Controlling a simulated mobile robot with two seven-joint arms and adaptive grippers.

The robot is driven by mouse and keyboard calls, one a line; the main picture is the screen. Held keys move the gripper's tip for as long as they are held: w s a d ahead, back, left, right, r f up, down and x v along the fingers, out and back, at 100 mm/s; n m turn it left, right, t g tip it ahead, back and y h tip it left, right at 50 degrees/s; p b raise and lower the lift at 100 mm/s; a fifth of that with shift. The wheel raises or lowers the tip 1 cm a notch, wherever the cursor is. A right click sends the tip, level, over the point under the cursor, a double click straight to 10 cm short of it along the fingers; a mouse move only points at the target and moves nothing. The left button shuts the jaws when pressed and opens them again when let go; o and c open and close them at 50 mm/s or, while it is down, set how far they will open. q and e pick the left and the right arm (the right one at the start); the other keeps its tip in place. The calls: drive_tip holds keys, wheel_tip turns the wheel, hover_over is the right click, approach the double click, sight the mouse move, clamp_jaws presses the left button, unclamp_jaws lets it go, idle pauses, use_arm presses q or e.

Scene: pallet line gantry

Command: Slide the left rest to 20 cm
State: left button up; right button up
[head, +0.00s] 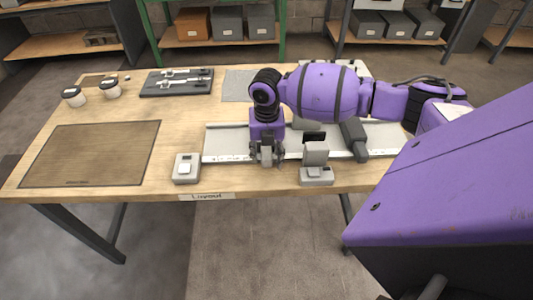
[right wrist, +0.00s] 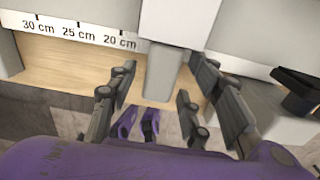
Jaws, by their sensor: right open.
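The rail (head: 228,143) lies along the front of the table, with a white centimetre scale on its front edge. In the right wrist view the scale (right wrist: 80,33) reads 30, 25 and 20 cm from left to right. The light grey left rest (right wrist: 163,72) stands just right of the 20 cm mark. My right gripper (head: 267,160) points down at it and hides most of it in the head view. In the right wrist view the open fingers (right wrist: 166,85) lie on either side of its narrow front part, with gaps visible. My left gripper is not in view.
Right of the gripper stands another grey block (head: 316,153) with a black top. A small box (head: 186,168) sits by the rail's left end, another (head: 317,176) at the table's front edge. A brown mat (head: 90,153) and two jars (head: 110,88) lie left.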

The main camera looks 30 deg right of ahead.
drive_tip(key=c, duration=0.4)
clamp_jaws()
drive_tip(key=shift+w+a, duration=0.5)
drive_tip(key=shift+a, duration=0.3)
drive_tip(key=shift+w+a, duration=0.5)
drive_tip(key=shift+a, duration=0.3)
drive_tip(key=shift+w+a, duration=0.5)
drive_tip(key=shift+a, duration=0.3)
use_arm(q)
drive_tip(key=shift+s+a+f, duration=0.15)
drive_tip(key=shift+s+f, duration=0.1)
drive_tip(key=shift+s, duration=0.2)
use_arm(e)
drive_tip(key=shift+d, duration=0.1)
drive_tip(key=shift+o, duration=2)
unclamp_jaws()
drive_tip(key=shift+r, duration=0.1)
wheel_tip(320, 180, up, 12)
